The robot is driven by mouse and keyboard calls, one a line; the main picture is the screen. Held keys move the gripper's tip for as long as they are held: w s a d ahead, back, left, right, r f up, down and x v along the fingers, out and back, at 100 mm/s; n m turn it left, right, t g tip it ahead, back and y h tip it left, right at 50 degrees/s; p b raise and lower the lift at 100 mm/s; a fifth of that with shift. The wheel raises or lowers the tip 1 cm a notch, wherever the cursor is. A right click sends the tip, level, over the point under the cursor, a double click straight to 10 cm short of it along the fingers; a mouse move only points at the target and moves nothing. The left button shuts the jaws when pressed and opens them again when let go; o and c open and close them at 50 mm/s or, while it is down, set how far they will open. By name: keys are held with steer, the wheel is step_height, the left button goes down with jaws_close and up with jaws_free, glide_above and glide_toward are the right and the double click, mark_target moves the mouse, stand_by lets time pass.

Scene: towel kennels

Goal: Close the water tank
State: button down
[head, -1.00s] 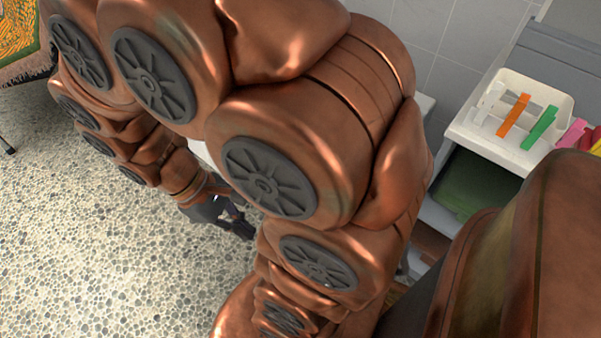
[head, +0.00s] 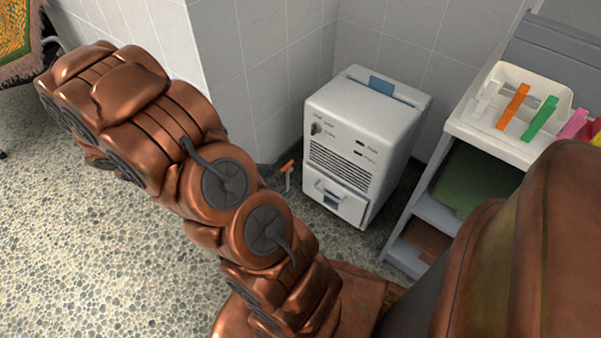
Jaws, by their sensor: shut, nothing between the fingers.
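A white box-shaped appliance (head: 362,135) stands on the floor in the corner, with a knob, small labels and a dark grille on its front. Low on its front is the water tank (head: 346,207), a white panel with a handle and a small dark window. I cannot tell from this angle how far, if at all, the tank stands out from the body. My arm crosses the left and middle of the view, to the left of the appliance. My gripper is not visible; the arm's far end is hidden behind its own links.
A grey shelf unit (head: 437,215) stands right of the appliance, with a white tray (head: 559,91) of coloured clips on top and green cloth inside. A small orange-topped object (head: 287,167) stands left of the appliance by the wall. The pebbled floor (head: 110,255) at left is open.

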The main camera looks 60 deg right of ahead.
steer(key=w+d+f+n+t+h+b, duration=0.1)
steer(key=w+d+f+n+h, duration=0.2)
steer(key=d+f+n, duration=0.3)
steer(key=w+d+f+n+h+b, duration=0.1)
steer(key=w+d+f+n+h, duration=0.2)
steer(key=f, duration=0.4)
steer(key=n+t+h+b, duration=0.1)
steer(key=n+t+h, duration=0.35)
steer(key=n, duration=0.85)
glide_toward(305, 167)
steer(key=shift+t+y, duration=0.55)
steer(key=shift+y, duration=0.4)
steer(key=d+b, duration=0.1)
steer(key=d, duration=0.1)
steer(key=s+d+r+b, duration=0.1)
steer(key=d+b, duration=0.1)
steer(key=s+d+r+b, duration=0.1)
steer(key=d, duration=0.1)
steer(key=shift+d+b, duration=0.35)
steer(key=shift+d, duration=0.05)
